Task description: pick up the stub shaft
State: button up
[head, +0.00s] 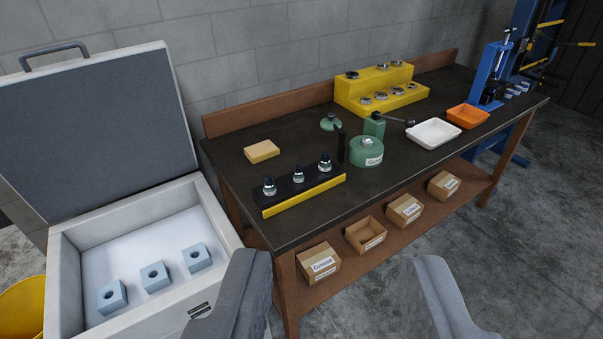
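My gripper (338,295) shows at the bottom edge with its two grey fingers wide apart and nothing between them. It is in front of the workbench, apart from everything on it. No part is clearly marked as the stub shaft, and I cannot tell which one it is. Several small metal parts with dark tops (298,175) stand upright in a black and yellow rack (305,192) near the bench's front edge. A thin dark upright piece (341,146) stands just right of the rack. Three blue blocks with dark holes (155,277) sit in an open white chest at left.
The dark bench top (235,165) also holds a yellow sponge-like block (262,151), a green tin (367,153), a yellow stepped stand (352,92) with metal rings, a white tray (433,134), an orange tray (468,117) and a blue press (488,75). The chest's lid (95,130) stands raised.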

aim_at(269, 190)
jog(key=z, duration=0.2)
jog(key=i, duration=1.6)
jog(key=u, duration=0.3)
